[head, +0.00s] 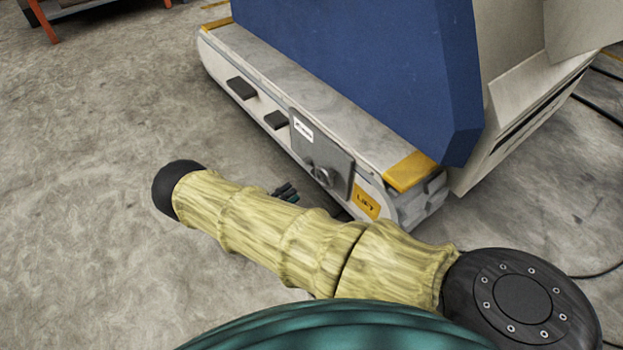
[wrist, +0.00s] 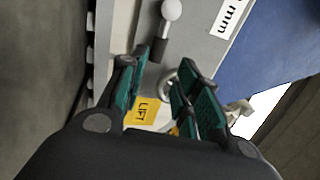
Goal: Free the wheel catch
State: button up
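The machine's low base (head: 330,95) carries a grey side plate (head: 318,150) with a round fitting (head: 323,176) on it. In the wrist view, a lever with a white ball end (wrist: 171,10) and a dark grey sleeve (wrist: 157,49) stands ahead of my gripper (wrist: 163,62). A round metal ring (wrist: 168,84) shows between the fingers, partly covered by one. I cannot tell which part is the wheel catch. My gripper is open with nothing between its fingertips; whether it touches the lever is unclear. In the head view, my arm hides most of my gripper (head: 287,193).
A yellow LIFT label (head: 366,204) sits beside the plate; it also shows in the wrist view (wrist: 145,110). Two dark pedals (head: 241,88) (head: 275,119) jut from the base. A blue panel (head: 360,70) rises above it. The floor at left is clear; cables (head: 598,108) lie at right.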

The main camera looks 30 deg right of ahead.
jog(key=s+b+x, duration=0.1)
jog(key=b+x, duration=0.3)
jog(key=x, duration=0.7)
jog(key=shift+w+f, duration=0.2)
jog(key=shift+w, duration=0.25)
jog(key=shift+d, duration=0.15)
grip_shut()
